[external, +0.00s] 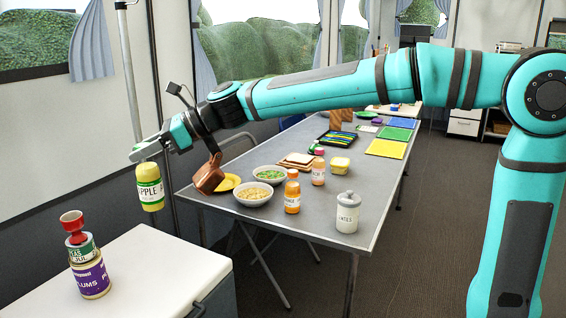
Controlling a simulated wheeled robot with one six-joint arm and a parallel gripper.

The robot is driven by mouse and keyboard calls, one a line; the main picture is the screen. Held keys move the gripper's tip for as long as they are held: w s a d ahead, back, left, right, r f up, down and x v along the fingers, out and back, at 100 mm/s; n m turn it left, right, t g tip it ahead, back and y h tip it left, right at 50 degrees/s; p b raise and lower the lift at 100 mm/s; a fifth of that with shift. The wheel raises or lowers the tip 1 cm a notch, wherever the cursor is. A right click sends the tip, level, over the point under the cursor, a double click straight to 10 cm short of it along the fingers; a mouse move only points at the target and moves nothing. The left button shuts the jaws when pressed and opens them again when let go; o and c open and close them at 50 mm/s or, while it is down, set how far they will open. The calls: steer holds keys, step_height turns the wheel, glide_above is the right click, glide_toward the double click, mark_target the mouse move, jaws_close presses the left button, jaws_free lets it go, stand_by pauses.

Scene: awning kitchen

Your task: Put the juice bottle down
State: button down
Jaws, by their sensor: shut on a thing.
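My gripper (146,152) is shut on the juice bottle (150,190), a pale yellow bottle with a green and white label reading "APPLE". The bottle hangs upright below the jaws, in the air. It shows left of the grey table (300,225) and above and behind the white-topped box (150,262) in the picture. The jaws hide the bottle's top. Nothing is seen touching its bottom.
A purple-labelled can (90,279), a smaller can and a red cup (72,222) are stacked on the white top's left part; its right is clear. Bowls (253,195), orange bottles (292,198) and a white jar (347,213) crowd the table's near end.

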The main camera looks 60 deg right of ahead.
mark_target(142, 202)
steer(key=a, duration=0.1)
steer(key=a+f, duration=0.1)
steer(key=shift+s+a+f, duration=0.1)
steer(key=shift+a, duration=0.2)
step_height(142, 202, down, 10)
steer(key=shift+d, duration=0.1)
step_height(142, 202, down, 10)
steer(key=shift+f, duration=0.3)
steer(key=c, duration=1)
jaws_free()
steer(key=v, duration=1.2)
steer(key=shift+d, duration=0.15)
